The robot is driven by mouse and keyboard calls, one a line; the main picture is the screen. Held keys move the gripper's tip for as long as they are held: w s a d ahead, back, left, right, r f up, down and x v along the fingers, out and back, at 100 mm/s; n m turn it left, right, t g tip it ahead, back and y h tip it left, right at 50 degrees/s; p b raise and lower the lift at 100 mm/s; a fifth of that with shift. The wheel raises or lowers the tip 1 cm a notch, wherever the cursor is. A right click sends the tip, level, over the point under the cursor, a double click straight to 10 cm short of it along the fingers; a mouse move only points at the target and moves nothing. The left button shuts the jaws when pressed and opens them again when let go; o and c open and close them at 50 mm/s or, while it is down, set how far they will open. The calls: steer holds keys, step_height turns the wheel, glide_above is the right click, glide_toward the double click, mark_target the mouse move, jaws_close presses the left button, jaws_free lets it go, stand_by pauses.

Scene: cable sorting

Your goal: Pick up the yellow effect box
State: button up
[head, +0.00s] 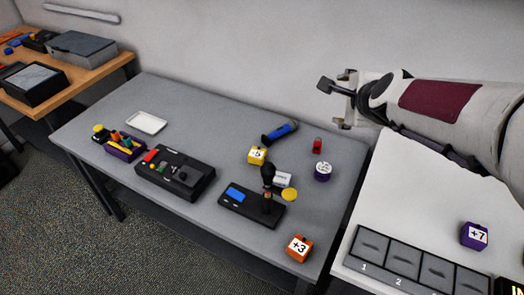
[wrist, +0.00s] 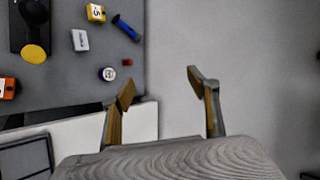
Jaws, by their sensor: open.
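The yellow effect box (head: 257,155) sits on the grey table (head: 205,97), with a white label reading 5 on it. It stands just left of the blue cylinder and behind the black device with the blue screen. It also shows near the top of the wrist view (wrist: 96,12). My gripper (head: 338,95) is open and empty, raised in the air off the table's right end. In the wrist view my gripper (wrist: 160,82) has its two fingers wide apart over bare floor or wall, well away from the yellow box.
Around the box are a blue cylinder (head: 281,132), a white box (head: 281,180), a purple-and-white round item (head: 322,171), a red item (head: 317,146) and a black device (head: 240,205). An orange +3 box (head: 299,248) is near the front. A white table (head: 400,190) holds a slotted tray (head: 385,235) and purple +7 box (head: 474,235).

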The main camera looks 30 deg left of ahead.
steer(key=w+a+f+m+t, duration=0.1)
steer(key=w+a+f+m, duration=0.45)
steer(key=a, duration=0.55)
steer(key=m+t+h, duration=0.2)
steer(key=m, duration=0.8)
glide_above(256, 154)
steer(key=s+d, duration=0.2)
steer(key=d, duration=0.1)
step_height(256, 154, down, 20)
steer(key=s+f+m, duration=0.1)
steer(key=f+m, duration=0.1)
steer(key=f, duration=0.1)
steer(key=s+a+f+m+h, duration=0.1)
steer(key=f, duration=0.2)
steer(key=s+f+m+t, duration=0.1)
steer(key=s+f+m, duration=0.1)
steer(key=f, duration=0.1)
steer(key=shift+a+f+m, duration=0.1)
steer(key=shift+a+m, duration=0.25)
steer(key=shift+w, duration=0.1)
steer(key=shift+w+a+f+h, duration=0.15)
steer(key=shift+w+f, duration=0.1)
steer(key=shift+w, duration=0.3)
steer(key=shift+w+a+f+h, duration=0.15)
steer(key=shift+w+f, duration=0.1)
steer(key=shift+w, duration=0.25)
steer(key=shift+w+d, duration=0.1)
steer(key=shift+x, duration=2.5)
